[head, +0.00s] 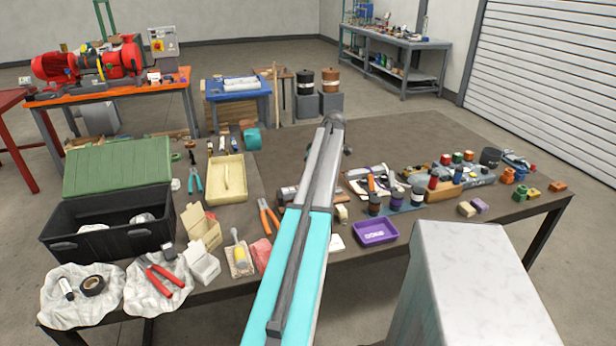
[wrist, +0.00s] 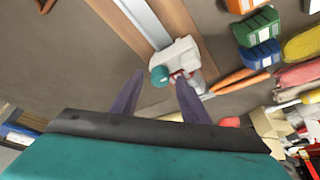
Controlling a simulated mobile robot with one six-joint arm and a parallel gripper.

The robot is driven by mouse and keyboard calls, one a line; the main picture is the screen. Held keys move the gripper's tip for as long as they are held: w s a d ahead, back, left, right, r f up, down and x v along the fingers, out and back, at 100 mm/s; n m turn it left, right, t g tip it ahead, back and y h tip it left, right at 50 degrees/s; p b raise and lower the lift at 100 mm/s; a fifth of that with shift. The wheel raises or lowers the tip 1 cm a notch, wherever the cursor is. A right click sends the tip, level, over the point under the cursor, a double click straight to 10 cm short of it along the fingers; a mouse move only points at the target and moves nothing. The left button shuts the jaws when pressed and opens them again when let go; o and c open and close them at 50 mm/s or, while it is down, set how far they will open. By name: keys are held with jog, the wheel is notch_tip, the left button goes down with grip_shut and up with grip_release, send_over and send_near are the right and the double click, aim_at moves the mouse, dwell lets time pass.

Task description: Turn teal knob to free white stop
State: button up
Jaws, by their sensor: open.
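In the wrist view, a small teal knob (wrist: 160,76) sits on the left side of a white block (wrist: 180,60), which looks like the white stop. The block sits at the end of a pale rail (wrist: 146,18). My gripper (wrist: 159,78) is open, its two dark fingers pointing toward the block. The knob appears between the fingertips, and the right fingertip overlaps the block's lower edge. I cannot tell whether either finger touches. A small red part shows beside the right fingertip. In the head view my arm hides this area, and I cannot make out the gripper, knob or stop.
In the wrist view, orange, green (wrist: 257,27) and blue containers and orange handles (wrist: 240,80) lie right of the block. In the head view, the crowded table holds a black crate (head: 75,245), a cream tray (head: 213,190) and a purple tray (head: 375,232).

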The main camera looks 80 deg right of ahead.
jog(key=b+v, duration=0.2)
jog(key=v, duration=1.1)
jog(key=shift+s+r, duration=0.25)
jog(key=shift+r, duration=0.1)
jog(key=shift+a, duration=0.15)
